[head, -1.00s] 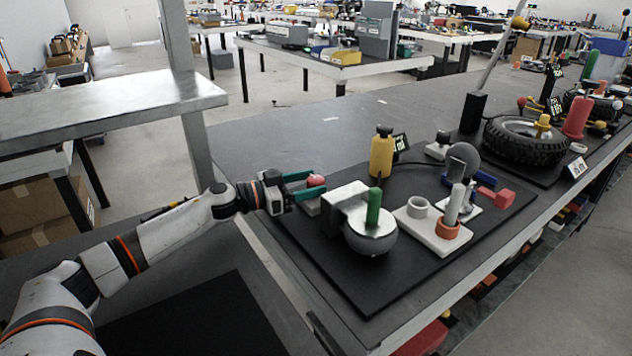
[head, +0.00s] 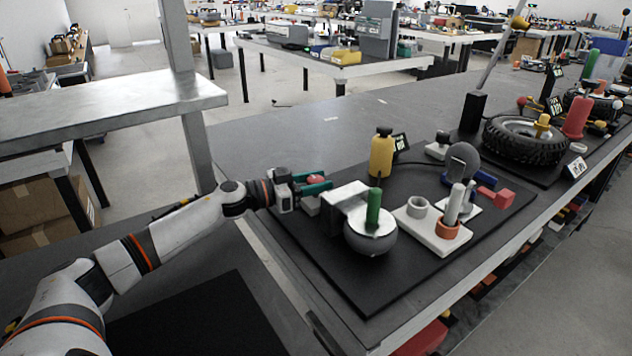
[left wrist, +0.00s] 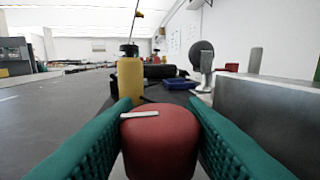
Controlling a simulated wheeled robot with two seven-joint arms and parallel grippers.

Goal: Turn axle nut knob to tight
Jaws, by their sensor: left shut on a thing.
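A red round knob (head: 316,180) with a white pointer mark on top sits on a grey base at the left edge of the black mat. In the left wrist view the knob (left wrist: 160,142) is between the two green fingers, its white mark running roughly crosswise. My left gripper (head: 317,184) reaches in from the left and is shut on the knob. The fingers hide part of the knob's sides and the base. I cannot read a label for the tight position. My right gripper is in neither view.
A grey metal block (head: 345,197) and a round grey part with a green handle (head: 373,207) stand just right of the knob. A yellow bottle (head: 381,155) stands behind. The black mat (head: 362,290) is bare in front. A tyre (head: 525,142) lies farther right.

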